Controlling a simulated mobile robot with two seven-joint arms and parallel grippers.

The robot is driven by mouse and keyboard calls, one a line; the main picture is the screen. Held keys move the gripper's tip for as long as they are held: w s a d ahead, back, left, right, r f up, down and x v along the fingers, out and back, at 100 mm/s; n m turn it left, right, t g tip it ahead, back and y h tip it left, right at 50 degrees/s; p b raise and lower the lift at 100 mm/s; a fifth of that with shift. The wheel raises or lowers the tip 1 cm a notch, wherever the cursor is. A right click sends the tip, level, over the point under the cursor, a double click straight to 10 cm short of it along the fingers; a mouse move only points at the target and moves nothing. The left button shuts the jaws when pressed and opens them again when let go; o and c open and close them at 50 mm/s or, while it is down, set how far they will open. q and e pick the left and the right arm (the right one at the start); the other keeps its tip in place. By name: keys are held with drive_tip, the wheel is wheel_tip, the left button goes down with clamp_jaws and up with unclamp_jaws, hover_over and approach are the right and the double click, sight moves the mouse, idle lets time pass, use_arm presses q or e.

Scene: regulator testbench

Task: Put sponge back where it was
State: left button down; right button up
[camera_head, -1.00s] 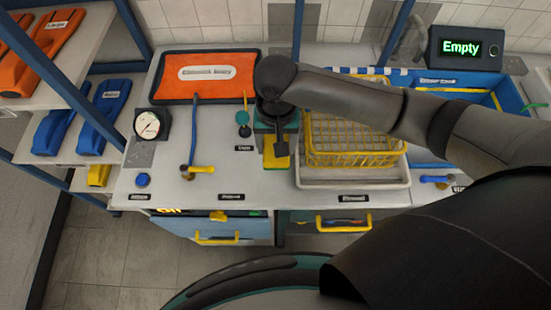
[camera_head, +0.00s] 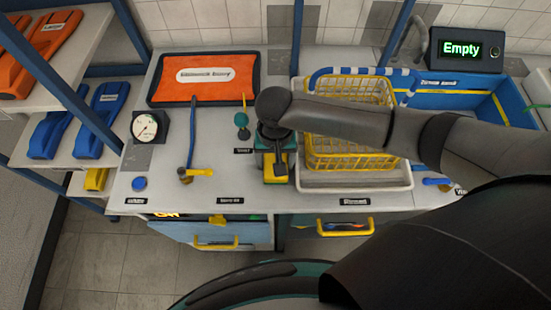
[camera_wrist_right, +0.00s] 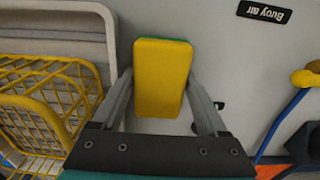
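The yellow sponge (camera_wrist_right: 160,80), with a thin green edge, sits between the two fingers of my right gripper (camera_wrist_right: 161,76) in the wrist view; the fingertips press against its sides. In the head view the sponge (camera_head: 275,180) shows partly under my right gripper (camera_head: 278,160), left of the yellow wire basket (camera_head: 330,150). It is over the light counter (camera_head: 225,175); I cannot tell whether it touches it. My left gripper is not in view.
The basket stands in a white tray (camera_head: 355,187). A blue sink (camera_head: 455,95) lies to the right. An orange mat (camera_head: 205,88), a gauge (camera_head: 146,127) and a hammer-like tool with a yellow head (camera_head: 196,173) are to the left. The counter left of the sponge is mostly clear.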

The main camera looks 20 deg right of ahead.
sight(275, 161)
drive_tip(key=shift+o, duration=0.3)
drive_tip(key=shift+r, duration=0.1)
wheel_tip(275, 161, up, 12)
drive_tip(key=p, duration=0.2)
drive_tip(key=shift+p, duration=0.3)
idle(0.3)
